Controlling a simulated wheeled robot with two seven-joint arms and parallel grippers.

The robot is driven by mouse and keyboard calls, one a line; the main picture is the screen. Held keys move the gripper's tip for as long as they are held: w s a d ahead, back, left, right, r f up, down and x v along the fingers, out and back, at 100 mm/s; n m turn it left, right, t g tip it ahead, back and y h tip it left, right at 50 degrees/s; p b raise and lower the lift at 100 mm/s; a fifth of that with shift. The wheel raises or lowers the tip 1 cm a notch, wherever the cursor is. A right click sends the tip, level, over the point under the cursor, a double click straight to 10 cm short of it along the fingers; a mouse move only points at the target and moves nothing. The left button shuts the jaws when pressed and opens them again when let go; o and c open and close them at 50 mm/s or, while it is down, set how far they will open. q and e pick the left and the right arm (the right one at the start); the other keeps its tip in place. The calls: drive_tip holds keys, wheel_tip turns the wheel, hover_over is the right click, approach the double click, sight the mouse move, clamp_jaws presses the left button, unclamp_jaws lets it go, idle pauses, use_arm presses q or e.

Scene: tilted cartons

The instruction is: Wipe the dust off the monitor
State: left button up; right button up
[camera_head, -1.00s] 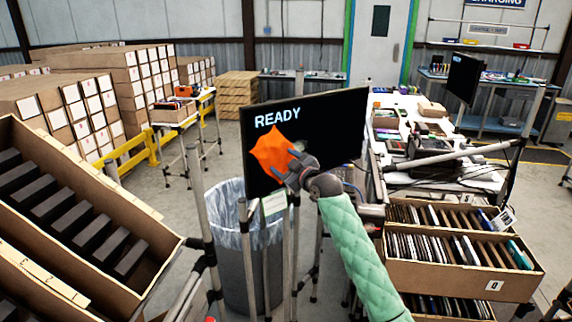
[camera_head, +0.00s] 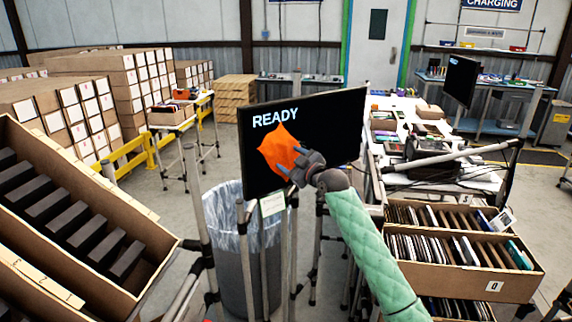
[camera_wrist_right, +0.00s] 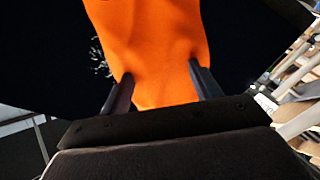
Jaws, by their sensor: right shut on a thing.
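The monitor (camera_head: 340,115) stands in the middle of the head view, its dark screen showing the word READY. My right gripper (camera_head: 291,172) is shut on an orange cloth (camera_head: 279,147) and holds it in front of the left half of the screen, below the lettering. The cloth (camera_wrist_right: 155,50) fills the middle of the right wrist view between the two fingers (camera_wrist_right: 165,88). Pale specks (camera_wrist_right: 98,58) show on the dark screen just left of the cloth. I cannot tell whether the cloth touches the screen. My left gripper is not in view.
A bin with a clear liner (camera_head: 228,220) stands below the monitor. Tilted cartons of dark items (camera_head: 60,215) are at the left, and tilted cartons of thin devices (camera_head: 460,258) at the right. A cluttered white table (camera_head: 405,115) is behind the monitor.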

sight(280, 161)
drive_tip(key=w+d+b, duration=0.4)
drive_tip(key=d, duration=0.3)
drive_tip(key=shift+w, duration=0.4)
idle(0.6)
drive_tip(key=shift+s+a+r+p, duration=0.1)
drive_tip(key=shift+s+a+p, duration=0.35)
drive_tip(key=shift+a, duration=0.35)
drive_tip(key=shift+s+a+f+p, duration=0.1)
drive_tip(key=shift+s+a+p, duration=0.3)
drive_tip(key=shift+s+a, duration=0.35)
drive_tip(key=shift+s+a+r+p, duration=0.1)
drive_tip(key=shift+s+a+p, duration=0.3)
drive_tip(key=shift+a, duration=0.5)
drive_tip(key=shift+s+a+p, duration=0.35)
drive_tip(key=shift+s+a, duration=0.2)
drive_tip(key=shift+a, duration=0.3)
drive_tip(key=shift+s+a+p, duration=0.4)
drive_tip(key=shift+s+a, duration=0.2)
drive_tip(key=shift+a, duration=0.3)
drive_tip(key=shift+s+a+p, duration=0.35)
drive_tip(key=shift+s+a, duration=0.2)
drive_tip(key=shift+a, duration=0.3)
drive_tip(key=shift+d, duration=0.15)
